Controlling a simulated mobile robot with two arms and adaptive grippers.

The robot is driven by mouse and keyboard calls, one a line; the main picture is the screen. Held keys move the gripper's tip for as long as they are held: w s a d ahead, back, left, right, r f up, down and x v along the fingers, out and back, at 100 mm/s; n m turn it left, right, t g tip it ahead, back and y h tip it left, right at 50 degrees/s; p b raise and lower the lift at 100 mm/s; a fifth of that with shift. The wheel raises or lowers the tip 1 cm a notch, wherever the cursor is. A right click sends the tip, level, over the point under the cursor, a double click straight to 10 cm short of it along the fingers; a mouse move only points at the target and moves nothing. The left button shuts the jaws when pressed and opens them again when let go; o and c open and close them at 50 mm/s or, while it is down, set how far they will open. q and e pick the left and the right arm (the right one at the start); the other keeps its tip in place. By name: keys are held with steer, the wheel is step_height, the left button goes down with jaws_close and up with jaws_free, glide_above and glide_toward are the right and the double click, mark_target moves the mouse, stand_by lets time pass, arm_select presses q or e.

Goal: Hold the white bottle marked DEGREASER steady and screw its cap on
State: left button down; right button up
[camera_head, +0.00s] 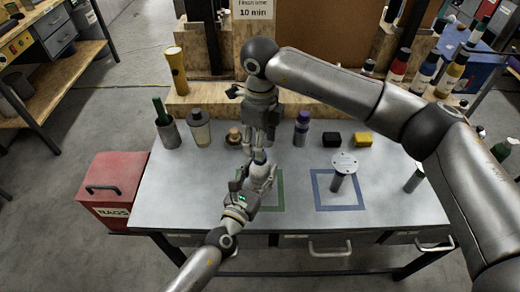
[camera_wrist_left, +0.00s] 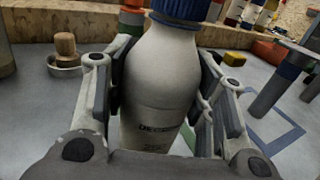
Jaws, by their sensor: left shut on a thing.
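The white bottle marked DEGREASER (camera_wrist_left: 162,85) stands upright between the fingers of my left gripper (camera_wrist_left: 165,110), which is shut on its body. In the head view this bottle (camera_head: 262,172) is partly covered by the left gripper (camera_head: 254,182). A blue cap (camera_wrist_left: 182,9) sits at the bottle's neck, cut off by the top edge of the wrist view. My right gripper (camera_head: 259,146) points straight down just above the bottle, at the cap. Its fingertips are too small and overlapped to show whether they grip the cap.
A green-outlined square (camera_head: 281,190) lies under the bottle area, a blue-outlined square (camera_head: 318,203) to the right with a round-topped metal stand (camera_head: 345,163). Bottles, a wooden-knobbed item (camera_head: 234,136), a black block (camera_head: 331,139) and a yellow block (camera_head: 363,139) line the back.

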step_height(320, 180, up, 7)
steer(key=shift+r, duration=0.2)
arm_select(q)
steer(key=c, duration=0.5)
jaws_free()
steer(key=shift+c, duration=0.2)
steer(key=v, duration=1.2)
